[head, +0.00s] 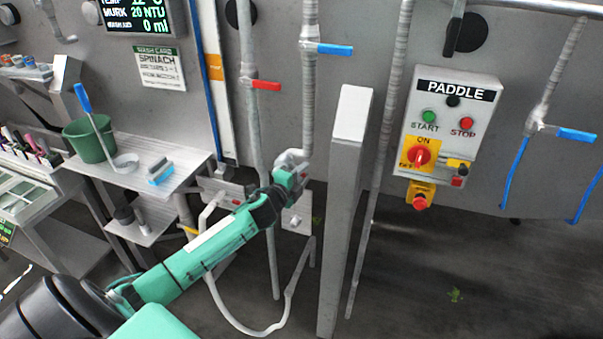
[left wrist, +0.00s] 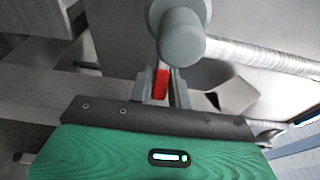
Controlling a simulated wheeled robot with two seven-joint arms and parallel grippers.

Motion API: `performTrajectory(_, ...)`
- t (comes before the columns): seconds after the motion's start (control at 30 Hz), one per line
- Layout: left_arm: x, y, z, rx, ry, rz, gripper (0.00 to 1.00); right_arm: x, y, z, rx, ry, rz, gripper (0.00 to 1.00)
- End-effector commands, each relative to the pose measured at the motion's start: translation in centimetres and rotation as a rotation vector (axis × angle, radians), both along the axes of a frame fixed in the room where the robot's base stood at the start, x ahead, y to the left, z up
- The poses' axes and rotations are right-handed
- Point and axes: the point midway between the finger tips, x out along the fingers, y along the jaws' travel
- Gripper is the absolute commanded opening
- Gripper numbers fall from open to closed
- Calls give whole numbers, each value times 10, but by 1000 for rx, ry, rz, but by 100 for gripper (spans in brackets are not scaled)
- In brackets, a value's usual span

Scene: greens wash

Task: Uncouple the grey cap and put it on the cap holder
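My left gripper (head: 292,172) is at the lower end of a grey pipe (head: 308,100), by its bent grey end fitting (head: 291,157). In the left wrist view, a rounded grey cylinder (left wrist: 182,40), which looks like the grey cap, sits at the fingertips of the left gripper (left wrist: 163,88). A small red piece (left wrist: 161,82) shows between the fingers. I cannot clearly make out the cap holder. My right gripper is not in view.
A grey post (head: 350,150) stands just right of the gripper. Left are a shelf (head: 130,178) with a green bucket (head: 90,140) and a blue-handled ladle (head: 100,125). The paddle control box (head: 446,125) is on the wall to the right. A pale hose (head: 245,328) hangs below my arm.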

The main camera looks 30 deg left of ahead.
Motion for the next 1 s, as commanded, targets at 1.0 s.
performTrajectory(1.0, 20, -5, -5, -7, -3, 426, 0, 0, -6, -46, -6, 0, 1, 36)
